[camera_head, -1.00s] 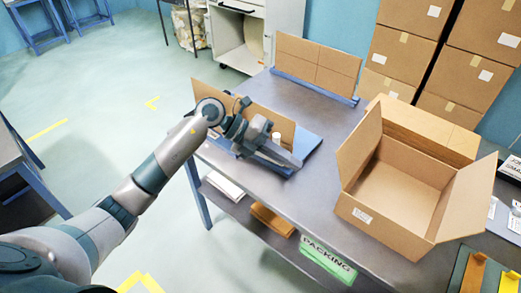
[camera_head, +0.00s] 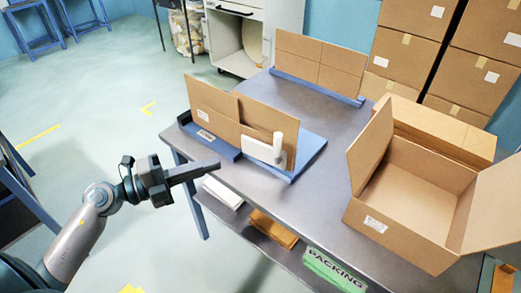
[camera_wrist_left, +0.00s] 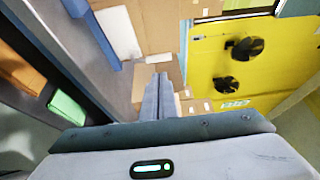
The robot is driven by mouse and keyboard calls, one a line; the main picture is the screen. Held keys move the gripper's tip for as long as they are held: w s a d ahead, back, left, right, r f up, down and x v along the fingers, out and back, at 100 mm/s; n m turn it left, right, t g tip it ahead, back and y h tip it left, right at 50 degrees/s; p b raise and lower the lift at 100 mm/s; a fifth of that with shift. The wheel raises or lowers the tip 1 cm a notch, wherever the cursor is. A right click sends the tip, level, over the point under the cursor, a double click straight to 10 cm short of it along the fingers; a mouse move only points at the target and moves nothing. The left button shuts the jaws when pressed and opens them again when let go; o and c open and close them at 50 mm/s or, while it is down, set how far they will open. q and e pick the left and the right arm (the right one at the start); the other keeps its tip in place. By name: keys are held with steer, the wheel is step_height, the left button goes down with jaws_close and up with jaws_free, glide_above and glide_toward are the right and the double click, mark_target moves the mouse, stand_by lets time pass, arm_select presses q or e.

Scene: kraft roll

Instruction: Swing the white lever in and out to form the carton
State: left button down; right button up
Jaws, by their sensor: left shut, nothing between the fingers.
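A flat brown carton (camera_head: 215,98) stands upright in a blue fixture (camera_head: 312,147) on the left part of the table. The white lever, a pale plate with an upright round knob (camera_head: 278,143), sits at the carton's near right side. My left gripper (camera_head: 219,166) is shut and empty, off the table's near left edge, to the left of the lever and apart from it. Its closed fingers (camera_wrist_left: 160,97) also show in the left wrist view. My right gripper is not in view.
An open carton (camera_head: 400,215) stands on the right of the table. A second upright cardboard panel (camera_head: 318,62) stands in a blue holder at the back. Stacked boxes (camera_head: 405,50) are behind. The table (camera_head: 315,195) is clear between fixture and open carton.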

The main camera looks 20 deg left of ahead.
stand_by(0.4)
